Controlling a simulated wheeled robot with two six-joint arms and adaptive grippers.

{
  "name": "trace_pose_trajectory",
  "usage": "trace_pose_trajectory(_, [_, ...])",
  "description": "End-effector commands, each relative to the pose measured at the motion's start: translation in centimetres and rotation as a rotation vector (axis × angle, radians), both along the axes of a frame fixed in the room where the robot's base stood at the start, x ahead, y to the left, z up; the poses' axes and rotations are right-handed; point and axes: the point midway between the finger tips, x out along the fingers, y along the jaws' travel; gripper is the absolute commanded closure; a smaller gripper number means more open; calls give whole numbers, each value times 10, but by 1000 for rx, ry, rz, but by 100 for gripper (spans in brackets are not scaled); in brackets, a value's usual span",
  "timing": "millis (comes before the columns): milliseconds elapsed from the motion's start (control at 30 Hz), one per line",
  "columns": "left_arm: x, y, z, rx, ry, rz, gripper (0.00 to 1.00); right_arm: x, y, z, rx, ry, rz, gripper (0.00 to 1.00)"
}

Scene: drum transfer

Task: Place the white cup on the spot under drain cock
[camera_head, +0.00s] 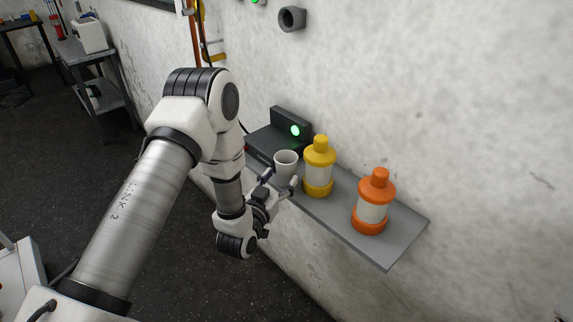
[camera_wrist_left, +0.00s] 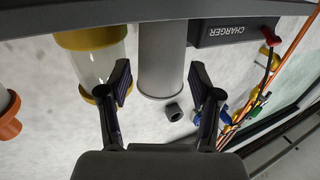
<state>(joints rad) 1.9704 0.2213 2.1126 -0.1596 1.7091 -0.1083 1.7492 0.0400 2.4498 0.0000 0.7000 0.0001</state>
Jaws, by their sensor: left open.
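The white cup (camera_head: 285,163) stands upright on the grey wall shelf, between the black charger box and the yellow bottle. My left gripper (camera_head: 279,184) is open at the shelf's front edge, with its fingers at the cup's lower part. In the left wrist view, which looks inverted, the cup (camera_wrist_left: 162,55) shows as a plain grey-white cylinder between the two spread fingers (camera_wrist_left: 161,85), with gaps on both sides. I cannot tell how deep the cup sits between them. The drain cock and the spot under it cannot be made out. My right gripper is not in view.
The shelf (camera_head: 335,221) also carries a yellow bottle (camera_head: 319,172) close beside the cup and an orange bottle (camera_head: 372,208) further right. The charger box (camera_head: 272,140) with a green light is behind the cup. A dark ring-shaped fitting (camera_head: 292,18) is on the wall above.

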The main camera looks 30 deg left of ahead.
Motion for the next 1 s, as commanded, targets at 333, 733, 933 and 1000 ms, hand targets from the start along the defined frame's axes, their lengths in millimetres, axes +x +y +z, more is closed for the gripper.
trace_pose_trajectory(333, [48, 3, 5, 0, 1, 0, 36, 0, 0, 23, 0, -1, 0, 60])
trace_pose_trajectory(733, [48, 3, 4, 0, 2, 0, 63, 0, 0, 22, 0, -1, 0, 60])
trace_pose_trajectory(933, [48, 3, 5, 0, 2, 0, 67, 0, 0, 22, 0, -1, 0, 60])
trace_pose_trajectory(1000, [48, 3, 8, 0, 2, 0, 67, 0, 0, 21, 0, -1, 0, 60])
